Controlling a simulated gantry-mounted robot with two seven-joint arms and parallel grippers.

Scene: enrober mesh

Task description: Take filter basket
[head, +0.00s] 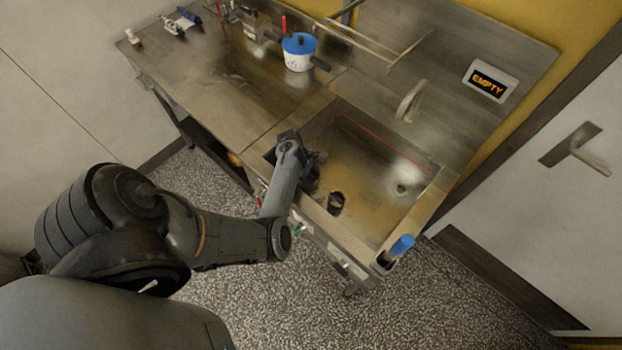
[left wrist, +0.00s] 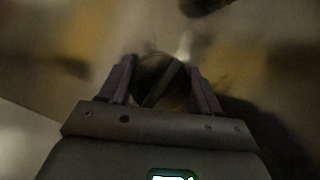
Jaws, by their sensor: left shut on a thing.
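My left gripper (head: 314,182) reaches down into the sink basin, near its front left wall. In the left wrist view its two purple-grey fingers (left wrist: 162,86) are shut on a dark round thing with a bar across it, which looks like the filter basket (left wrist: 158,78). In the head view the gripper hides most of what it holds. A small dark round object (head: 336,204) shows just to the right of the gripper, by the basin's front wall; I cannot tell whether it is the same thing. My right gripper is not in view.
The steel sink basin (head: 375,195) has a tap (head: 410,101) behind it and a blue-topped item (head: 402,246) on its right front corner. A white pot with a blue lid (head: 299,53) stands on the counter. An "EMPTY" sign (head: 488,83) is at the back right.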

